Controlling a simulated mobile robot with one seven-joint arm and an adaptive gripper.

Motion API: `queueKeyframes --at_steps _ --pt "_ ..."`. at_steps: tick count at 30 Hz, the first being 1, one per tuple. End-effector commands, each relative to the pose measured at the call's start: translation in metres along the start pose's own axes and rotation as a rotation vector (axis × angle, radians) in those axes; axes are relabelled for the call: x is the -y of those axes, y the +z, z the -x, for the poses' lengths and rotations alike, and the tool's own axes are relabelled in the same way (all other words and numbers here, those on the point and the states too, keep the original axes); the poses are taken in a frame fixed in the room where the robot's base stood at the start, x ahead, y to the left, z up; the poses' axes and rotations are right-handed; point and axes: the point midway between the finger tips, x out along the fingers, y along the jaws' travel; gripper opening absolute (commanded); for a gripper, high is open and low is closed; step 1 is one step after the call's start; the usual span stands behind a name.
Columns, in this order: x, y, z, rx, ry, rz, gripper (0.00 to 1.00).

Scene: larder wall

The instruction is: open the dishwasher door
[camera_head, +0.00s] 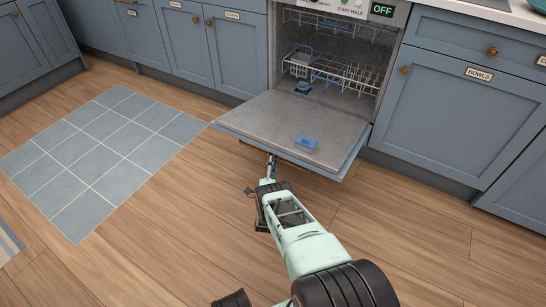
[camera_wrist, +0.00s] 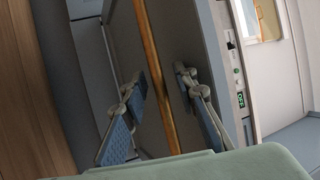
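The dishwasher door (camera_head: 275,125) is swung down and lies about flat in front of the dishwasher (camera_head: 335,60), its grey inner face up. A wooden bar handle (camera_head: 295,160) shows under its front edge. In the wrist view the handle (camera_wrist: 158,75) runs lengthwise along the door's outer face. My gripper (camera_head: 271,160) is at the door's front edge, its tips partly hidden there. In the wrist view my gripper's fingers (camera_wrist: 163,82) are spread apart, one on each side of the handle's line, with gaps to it; whether they reach around it is unclear.
A wire rack (camera_head: 345,72) with a grey basket stands inside the dishwasher. Blue cupboards (camera_head: 460,110) flank it. A grey tiled mat (camera_head: 105,150) lies on the wooden floor at left. Floor is clear at right. The display (camera_head: 382,10) reads OFF.

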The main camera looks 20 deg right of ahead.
Motion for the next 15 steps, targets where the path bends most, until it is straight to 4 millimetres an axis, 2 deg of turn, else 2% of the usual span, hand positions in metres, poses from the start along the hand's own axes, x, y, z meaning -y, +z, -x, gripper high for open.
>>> queueKeyframes --at_steps 5,10,15 --pt "-0.001 0.001 0.007 0.001 0.002 0.001 0.27" --pt "0.0 0.001 0.035 0.004 0.005 0.001 0.27" --pt "0.009 -0.001 0.062 0.001 0.004 0.001 0.27"
